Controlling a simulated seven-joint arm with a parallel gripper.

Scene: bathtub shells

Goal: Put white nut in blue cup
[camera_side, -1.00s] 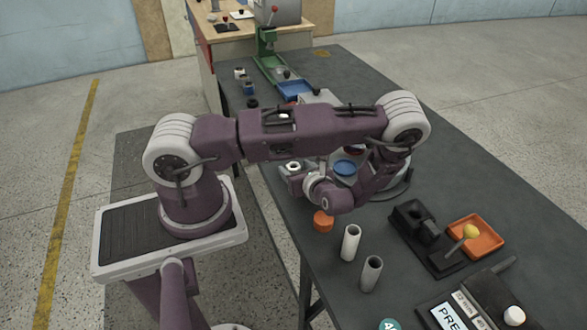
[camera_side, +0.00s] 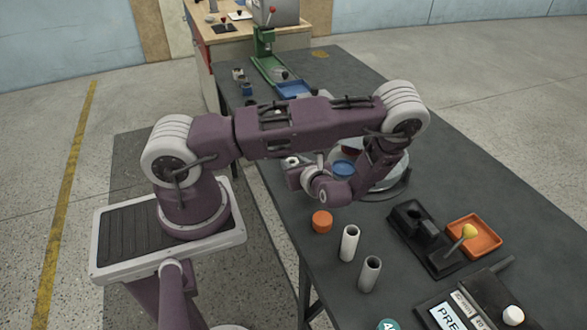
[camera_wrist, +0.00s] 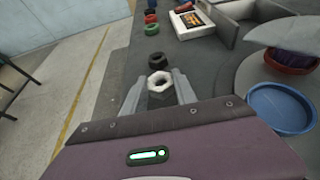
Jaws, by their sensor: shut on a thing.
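My gripper (camera_wrist: 158,88) is shut on a white nut (camera_wrist: 159,81), with one finger on each side of it. The nut looks to be at or just above the dark table; its exact height is hard to tell. A blue cup (camera_wrist: 280,108) is to the right of my gripper in the wrist view, and the gripper is apart from it. In the side view the blue cup (camera_side: 343,168) is partly behind my wrist, on a round light plate. My fingers are mostly hidden in the side view.
A dark red cup (camera_wrist: 291,61) stands beside the blue cup. An orange jar (camera_side: 322,221) and upright light tubes (camera_side: 349,243) stand in front of my wrist in the side view.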

